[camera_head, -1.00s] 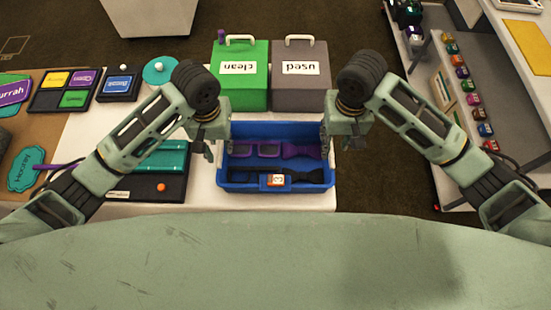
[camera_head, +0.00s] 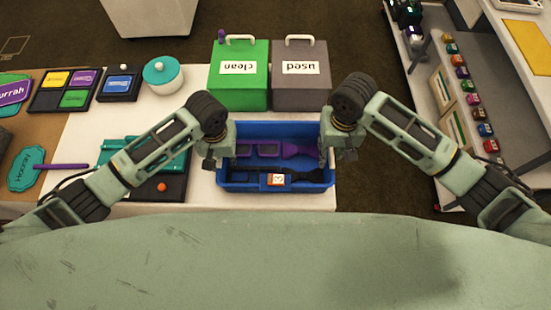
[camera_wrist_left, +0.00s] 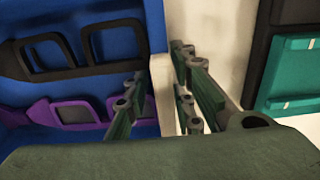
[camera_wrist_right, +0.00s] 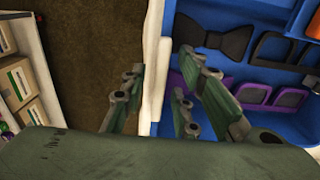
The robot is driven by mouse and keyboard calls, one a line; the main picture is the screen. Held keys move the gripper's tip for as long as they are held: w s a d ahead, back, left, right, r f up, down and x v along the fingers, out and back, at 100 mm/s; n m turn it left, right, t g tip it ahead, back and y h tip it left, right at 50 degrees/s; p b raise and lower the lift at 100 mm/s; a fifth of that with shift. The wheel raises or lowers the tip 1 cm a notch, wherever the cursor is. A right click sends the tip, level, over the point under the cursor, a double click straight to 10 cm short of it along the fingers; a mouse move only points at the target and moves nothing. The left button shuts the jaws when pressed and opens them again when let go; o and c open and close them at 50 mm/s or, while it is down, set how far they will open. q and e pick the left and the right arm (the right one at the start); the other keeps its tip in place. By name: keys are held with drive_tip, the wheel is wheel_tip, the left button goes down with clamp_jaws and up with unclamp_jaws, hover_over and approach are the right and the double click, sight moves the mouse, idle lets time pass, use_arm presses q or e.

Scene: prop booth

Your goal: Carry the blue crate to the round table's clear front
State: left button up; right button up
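The blue crate (camera_head: 325,185) sits on the white table (camera_head: 125,203) at the middle of the head view. It holds purple glasses (camera_head: 268,150), dark glasses, bow ties and an orange numbered tag (camera_head: 276,180). My left gripper (camera_head: 213,163) is at the crate's left wall; in the left wrist view its open fingers (camera_wrist_left: 160,95) stand on both sides of the pale rim. My right gripper (camera_head: 325,155) is at the right wall; in the right wrist view its open fingers (camera_wrist_right: 157,95) straddle that rim. I cannot make out a round table.
Green (camera_head: 239,85) and grey (camera_head: 299,90) lidded boxes stand right behind the crate. A white jar with a teal lid (camera_head: 162,77), a teal tray (camera_head: 120,152) and a purple stick (camera_head: 62,166) are left. A shelf (camera_head: 460,120) is right, across a strip of floor.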

use_arm(q)
clamp_jaws()
use_arm(e)
drive_tip(key=c, duration=0.6)
clamp_jaws()
drive_tip(key=shift+a, duration=0.15)
use_arm(q)
drive_tip(key=shift+d+r, duration=0.1)
use_arm(e)
drive_tip(key=shift+r, duration=0.15)
